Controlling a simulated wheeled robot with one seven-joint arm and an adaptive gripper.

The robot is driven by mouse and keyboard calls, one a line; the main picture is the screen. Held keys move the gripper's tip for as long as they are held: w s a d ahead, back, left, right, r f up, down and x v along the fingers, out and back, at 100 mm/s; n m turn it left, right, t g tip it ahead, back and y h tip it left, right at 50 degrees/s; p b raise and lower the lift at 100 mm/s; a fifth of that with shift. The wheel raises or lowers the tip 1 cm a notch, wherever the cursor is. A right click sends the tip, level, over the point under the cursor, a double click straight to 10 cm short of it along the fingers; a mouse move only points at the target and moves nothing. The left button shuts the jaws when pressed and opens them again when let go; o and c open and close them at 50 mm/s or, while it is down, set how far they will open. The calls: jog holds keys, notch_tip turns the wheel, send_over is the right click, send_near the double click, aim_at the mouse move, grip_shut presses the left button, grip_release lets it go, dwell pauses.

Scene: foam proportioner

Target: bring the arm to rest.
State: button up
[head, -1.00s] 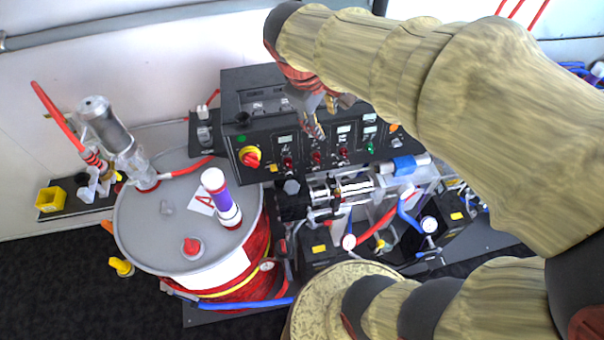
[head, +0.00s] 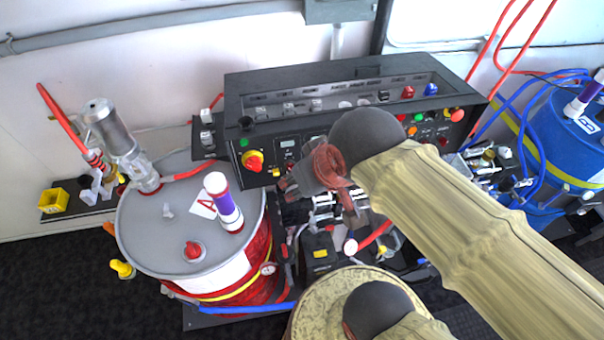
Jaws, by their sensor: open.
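My arm, in a tan fabric sleeve, reaches in from the lower right of the head view and ends at a dark rounded joint in front of the control panel. My gripper (head: 290,188) is at the panel's lower front, pointing left, with its jaws open. I see nothing held in it. The black control panel (head: 350,78) stands behind, with its red and yellow rotary switch (head: 253,161) to the left of my gripper. My arm hides much of the panel's lower front and the pump machinery below it.
Drum A (head: 180,240), with a grey lid and red body, stands left of my gripper, a purple and white cylinder (head: 223,202) upright on it. A blue drum (head: 570,145) stands at the far right with blue hoses. Dark floor (head: 60,290) is clear at the lower left.

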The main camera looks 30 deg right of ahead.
jog(key=shift+f, duration=0.15)
notch_tip(320, 180, down, 23)
jog(key=b, duration=2.3)
jog(key=shift+c, duration=0.2)
